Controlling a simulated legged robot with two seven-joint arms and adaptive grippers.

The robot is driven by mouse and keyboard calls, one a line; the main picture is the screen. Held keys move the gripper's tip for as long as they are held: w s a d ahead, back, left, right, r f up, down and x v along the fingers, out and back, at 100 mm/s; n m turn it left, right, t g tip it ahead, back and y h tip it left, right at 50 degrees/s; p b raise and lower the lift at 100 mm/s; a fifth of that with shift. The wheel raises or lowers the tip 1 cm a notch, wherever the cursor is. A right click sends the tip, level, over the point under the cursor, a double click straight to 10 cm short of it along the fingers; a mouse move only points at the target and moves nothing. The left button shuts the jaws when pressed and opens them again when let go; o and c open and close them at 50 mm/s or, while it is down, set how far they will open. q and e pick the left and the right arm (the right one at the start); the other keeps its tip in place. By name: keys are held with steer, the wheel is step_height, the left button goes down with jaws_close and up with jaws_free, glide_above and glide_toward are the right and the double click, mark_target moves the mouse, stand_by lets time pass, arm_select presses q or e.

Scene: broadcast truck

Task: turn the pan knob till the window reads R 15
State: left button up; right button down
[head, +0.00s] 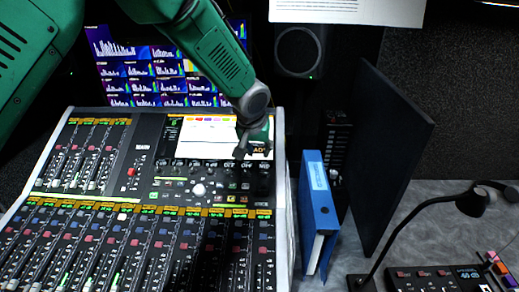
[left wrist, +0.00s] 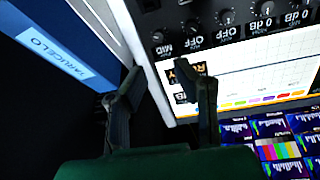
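The mixing console (head: 138,150) fills the lower left of the head view. Its screen (head: 205,140) is lit, with rows of small knobs below it. My left gripper (head: 252,153) hangs over the screen's right end. In the left wrist view, its fingers (left wrist: 160,70) are spread with nothing between them, by the console's edge and screen corner. A row of dark knobs (left wrist: 192,26) lies beyond the fingertips, with small windows reading MID, OFF and 0 dB. I cannot tell which knob is pan, and no window legibly reads R 15. My right gripper is not in view.
A blue binder (head: 317,210) stands right of the console; it also shows in the left wrist view (left wrist: 60,45). A dark upright panel (head: 392,150), a desk lamp (head: 470,203) and a small keypad box (head: 440,278) are farther right. Monitors (head: 150,75) stand behind the console.

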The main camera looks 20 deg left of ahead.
arm_select(q)
steer(key=shift+p+v, duration=0.75)
steer(key=shift+v, duration=0.55)
steer(key=v, duration=1.1)
steer(key=shift+r, duration=0.4)
steer(key=shift+s, duration=0.15)
